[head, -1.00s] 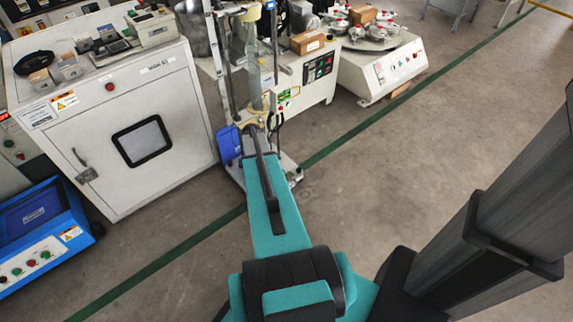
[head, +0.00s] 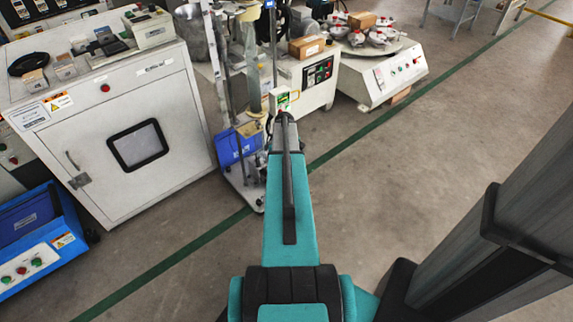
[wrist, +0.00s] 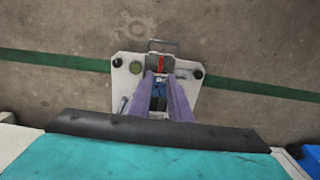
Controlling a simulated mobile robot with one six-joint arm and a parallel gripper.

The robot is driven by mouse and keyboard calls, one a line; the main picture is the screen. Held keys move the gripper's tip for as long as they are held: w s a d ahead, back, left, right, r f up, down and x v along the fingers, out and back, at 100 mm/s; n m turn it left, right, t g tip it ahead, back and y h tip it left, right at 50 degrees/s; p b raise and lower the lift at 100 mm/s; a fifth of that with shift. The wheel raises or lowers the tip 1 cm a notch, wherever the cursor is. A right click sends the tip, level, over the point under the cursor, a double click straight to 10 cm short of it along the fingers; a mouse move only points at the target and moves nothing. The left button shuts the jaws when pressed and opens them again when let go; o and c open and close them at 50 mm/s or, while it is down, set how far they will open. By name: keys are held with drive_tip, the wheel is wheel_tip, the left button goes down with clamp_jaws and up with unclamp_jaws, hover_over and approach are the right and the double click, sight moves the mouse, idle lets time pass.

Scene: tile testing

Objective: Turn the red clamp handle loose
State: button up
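A small red part (wrist: 160,68) stands upright in the wrist view, near the far end of a white base plate (wrist: 133,95). It looks like the red clamp handle, but it is too small to be sure. It lies between two pale purple posts that rise toward the camera. I cannot make out the handle in the head view, where the tester's base plate (head: 247,192) shows left of my arm. My gripper's fingers show in neither view. The teal and black part at the bottom of the wrist view is mine, and no contact with the red part is visible.
A white cabinet (head: 95,110) stands left of the tester. A control box (head: 320,80) and a polishing machine (head: 390,70) stand behind.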

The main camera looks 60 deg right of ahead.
drive_tip(key=shift+f+b, duration=2.7)
drive_tip(key=shift+f, duration=2.2)
drive_tip(key=shift+c, duration=0.2)
clamp_jaws()
drive_tip(key=shift+d, duration=0.2)
